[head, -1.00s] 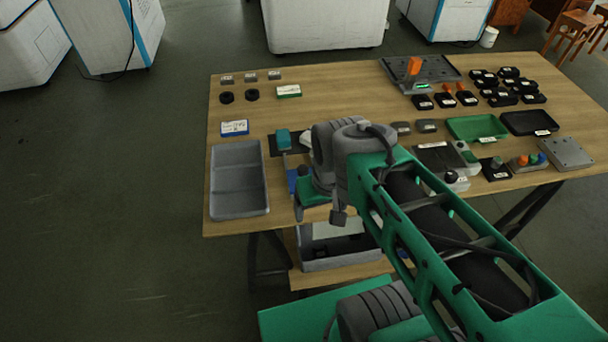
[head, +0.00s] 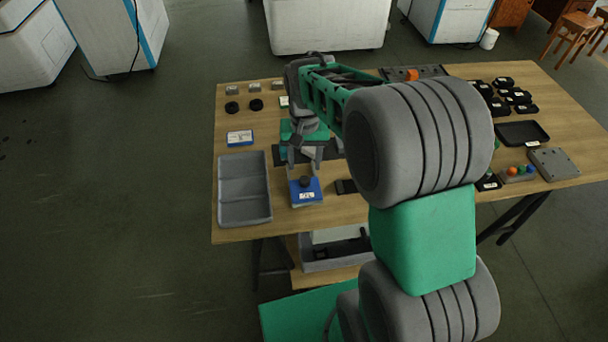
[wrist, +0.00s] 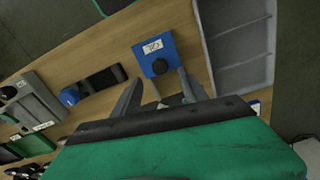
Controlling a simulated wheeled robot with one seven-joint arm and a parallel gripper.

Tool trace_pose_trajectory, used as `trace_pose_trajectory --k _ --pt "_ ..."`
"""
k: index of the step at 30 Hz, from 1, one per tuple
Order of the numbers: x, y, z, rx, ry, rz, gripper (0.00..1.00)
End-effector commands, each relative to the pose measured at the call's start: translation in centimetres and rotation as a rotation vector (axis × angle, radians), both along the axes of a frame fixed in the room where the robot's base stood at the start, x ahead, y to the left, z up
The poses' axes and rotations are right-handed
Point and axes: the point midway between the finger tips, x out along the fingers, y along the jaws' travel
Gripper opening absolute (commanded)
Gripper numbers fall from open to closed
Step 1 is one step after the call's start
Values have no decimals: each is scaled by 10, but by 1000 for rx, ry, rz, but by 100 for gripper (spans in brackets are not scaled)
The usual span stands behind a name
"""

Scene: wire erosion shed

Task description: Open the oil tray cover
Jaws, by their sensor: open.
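The oil tray cover (head: 305,193) is a blue lid with a black knob and a white label. It lies flat on its tray near the table's front edge, right of a grey bin. In the wrist view the cover (wrist: 152,50) shows ahead of the fingers, with its black knob (wrist: 160,66) on the side nearest them. My gripper (head: 305,162) is just behind the cover, pointing down, apart from the knob. In the wrist view my gripper (wrist: 160,90) has its two fingers spread with nothing between them.
The grey two-part bin (head: 245,154) stands close on the left. A blue and white box (head: 240,137) lies behind it. A dark flat item (head: 346,186) lies just right of the cover. My arm hides much of the table's middle.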

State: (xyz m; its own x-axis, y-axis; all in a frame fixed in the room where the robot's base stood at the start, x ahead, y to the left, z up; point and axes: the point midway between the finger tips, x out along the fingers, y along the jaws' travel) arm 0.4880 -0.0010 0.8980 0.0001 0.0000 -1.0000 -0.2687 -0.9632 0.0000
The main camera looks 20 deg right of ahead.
Motion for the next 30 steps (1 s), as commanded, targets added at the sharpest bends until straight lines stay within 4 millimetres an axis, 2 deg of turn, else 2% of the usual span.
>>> trace_pose_trajectory --k 7,12,19,30 --pt "-2 0 -48 0 5 3 51" --pt "-1 0 -65 0 0 3 51" --pt "-1 0 -66 0 0 3 51" --pt "-1 0 -66 0 0 3 21"
